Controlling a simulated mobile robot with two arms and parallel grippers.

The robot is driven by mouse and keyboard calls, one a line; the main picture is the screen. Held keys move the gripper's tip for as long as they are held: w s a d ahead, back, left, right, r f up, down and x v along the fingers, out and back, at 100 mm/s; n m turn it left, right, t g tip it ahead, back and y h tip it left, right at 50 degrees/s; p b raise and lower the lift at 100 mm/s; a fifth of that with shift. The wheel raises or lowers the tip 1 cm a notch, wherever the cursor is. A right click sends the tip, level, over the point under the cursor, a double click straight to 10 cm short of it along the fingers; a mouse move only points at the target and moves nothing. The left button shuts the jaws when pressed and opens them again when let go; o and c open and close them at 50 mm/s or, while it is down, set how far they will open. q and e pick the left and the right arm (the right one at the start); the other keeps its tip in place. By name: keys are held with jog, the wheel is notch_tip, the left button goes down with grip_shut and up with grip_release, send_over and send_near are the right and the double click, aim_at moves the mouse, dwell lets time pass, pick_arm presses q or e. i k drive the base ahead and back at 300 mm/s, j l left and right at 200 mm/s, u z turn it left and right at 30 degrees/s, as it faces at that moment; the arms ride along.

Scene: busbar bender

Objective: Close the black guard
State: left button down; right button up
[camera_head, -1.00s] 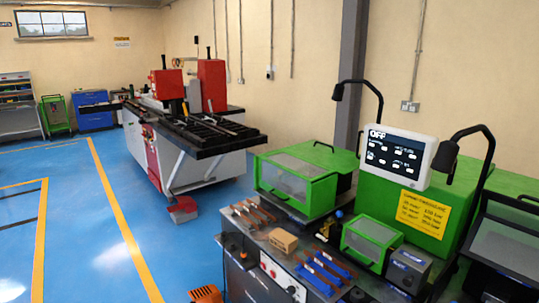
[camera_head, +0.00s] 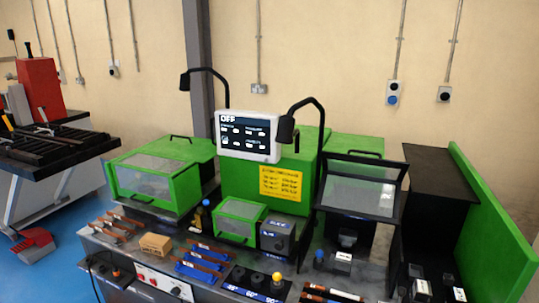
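The black guard (camera_head: 359,188) is on the right part of the bending machine. It has a black frame, a clear window and a black handle along its top edge. It stands raised and tilted, with the tooling beneath it (camera_head: 347,240) exposed. Neither of my grippers shows in the head view.
Two green guards, a large one (camera_head: 160,175) and a small one (camera_head: 240,220), sit left of it. The screen (camera_head: 247,136) reads OFF. Two black lamp arms rise beside it. A green side panel (camera_head: 490,225) bounds the right. A cardboard-coloured block (camera_head: 155,244) lies on the front ledge.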

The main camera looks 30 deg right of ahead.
aim_at(403, 167)
jog(key=k+l, duration=0.1)
jog(key=l, duration=0.25)
jog(key=k+l+u, duration=0.1)
jog(key=l, duration=0.2)
jog(key=k+l, duration=0.15)
jog(key=l, duration=0.2)
jog(key=k+l+u, duration=0.15)
jog(key=l, duration=0.15)
jog(key=l+u, duration=0.15)
jog(key=l, duration=0.35)
jog(key=l+u, duration=0.1)
jog(key=l, duration=0.45)
jog(key=l+u, duration=0.15)
jog(key=l, duration=0.35)
jog(key=k+l+u, duration=0.1)
jog(key=l, duration=0.4)
jog(key=k+l+u, duration=0.15)
jog(key=l, duration=0.35)
jog(key=k+l+u, duration=0.15)
jog(key=l, duration=0.35)
jog(key=i+l+u, duration=0.1)
jog(key=l, duration=0.85)
jog(key=i+l+u, duration=0.15)
jog(key=l, duration=1.35)
jog(key=k+l, duration=0.15)
jog(key=l, duration=0.45)
jog(key=l+u, duration=0.1)
jog(key=l, duration=0.45)
jog(key=k, duration=0.05)
